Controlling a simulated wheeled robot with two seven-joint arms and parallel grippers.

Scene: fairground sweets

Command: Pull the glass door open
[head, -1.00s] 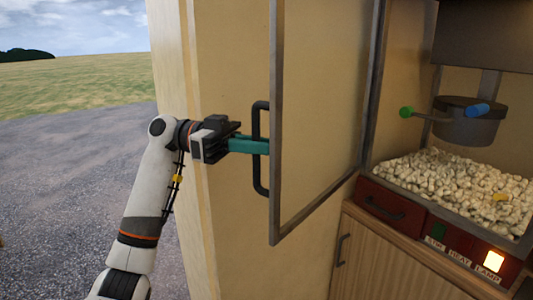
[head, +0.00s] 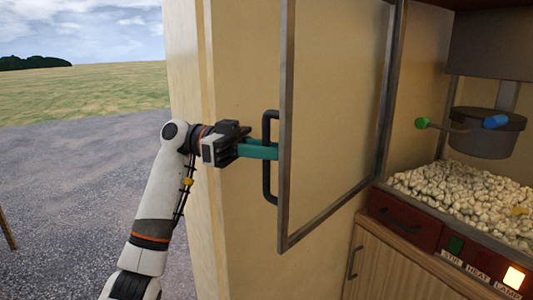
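The glass door (head: 286,130) has a grey metal frame and stands swung out from the popcorn cabinet, its free edge toward the left. A dark, upright bar handle (head: 268,185) is on that free edge. My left gripper (head: 264,149) reaches in from the left with teal fingers. One finger passes in front of the handle bar and the other behind it, and they look shut on it at about mid-height. The fingertips are partly hidden at the door frame. My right gripper is not in view.
Behind the door is the cabinet with popcorn (head: 460,195), a hanging kettle (head: 487,135) and a lit lamp button (head: 514,277). A wooden cupboard (head: 385,268) is below. A pale side panel (head: 186,120) stands behind my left arm. Open gravel lies at left.

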